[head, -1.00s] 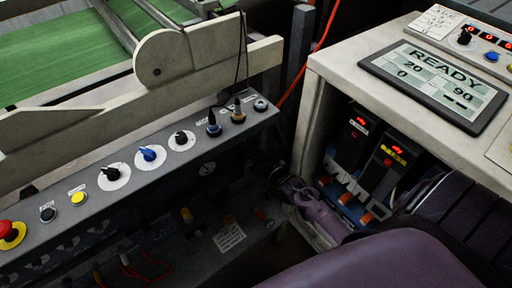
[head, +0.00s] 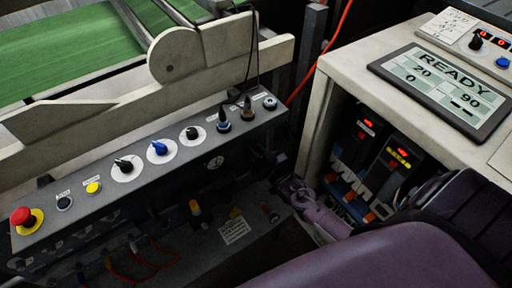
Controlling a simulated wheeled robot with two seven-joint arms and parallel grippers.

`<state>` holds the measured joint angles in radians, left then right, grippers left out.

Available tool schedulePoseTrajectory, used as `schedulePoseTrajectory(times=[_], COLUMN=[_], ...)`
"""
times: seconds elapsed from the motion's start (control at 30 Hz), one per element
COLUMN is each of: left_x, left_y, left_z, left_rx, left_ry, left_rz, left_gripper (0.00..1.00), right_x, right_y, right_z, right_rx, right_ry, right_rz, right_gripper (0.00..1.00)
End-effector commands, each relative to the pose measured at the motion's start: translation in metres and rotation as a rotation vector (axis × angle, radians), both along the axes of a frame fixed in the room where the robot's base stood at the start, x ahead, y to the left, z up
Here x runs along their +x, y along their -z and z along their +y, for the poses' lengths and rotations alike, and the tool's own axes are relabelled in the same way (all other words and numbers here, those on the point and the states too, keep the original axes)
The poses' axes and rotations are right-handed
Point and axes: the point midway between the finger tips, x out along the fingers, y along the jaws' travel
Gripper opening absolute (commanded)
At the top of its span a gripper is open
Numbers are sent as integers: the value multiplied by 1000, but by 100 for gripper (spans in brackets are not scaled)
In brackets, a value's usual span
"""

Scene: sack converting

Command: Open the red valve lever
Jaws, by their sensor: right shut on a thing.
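My right arm (head: 325,215) comes in from the lower right, and my right gripper (head: 284,184) is in the dark gap below the right end of the control panel. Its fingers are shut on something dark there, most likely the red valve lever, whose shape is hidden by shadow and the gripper. A small red-orange part (head: 267,209) shows just below and left of the fingers; I cannot tell whether it belongs to the lever. My left gripper is not in view.
The grey control panel (head: 215,160) carries several knobs and a red stop button (head: 22,217). Below it are coloured fittings, cables and a white label (head: 235,230). At right stands a cream cabinet (head: 345,65) with a READY screen (head: 440,85) and an open bay of electrical modules (head: 385,170).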

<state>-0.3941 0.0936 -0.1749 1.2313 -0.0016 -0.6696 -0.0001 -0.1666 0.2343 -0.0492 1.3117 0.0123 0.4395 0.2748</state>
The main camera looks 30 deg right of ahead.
Motion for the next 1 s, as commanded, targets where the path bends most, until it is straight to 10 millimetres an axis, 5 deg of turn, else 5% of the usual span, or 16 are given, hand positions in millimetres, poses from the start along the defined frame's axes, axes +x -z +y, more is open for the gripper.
schedulePoseTrajectory(times=[0.33,0.37,0.53,0.83,1.0], left_x=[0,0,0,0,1], left_y=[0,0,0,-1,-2], left_z=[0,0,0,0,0], left_rx=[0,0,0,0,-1], left_ry=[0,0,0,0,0], left_rz=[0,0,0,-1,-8], left_gripper=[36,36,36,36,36], right_x=[-1,-1,-1,-3,-26], right_y=[2,2,1,1,1], right_z=[1,1,1,0,-2], right_rx=[0,0,0,0,0], right_ry=[-2,-2,-1,0,0], right_rz=[4,4,3,2,5], right_gripper=[0,18,38,38,38])
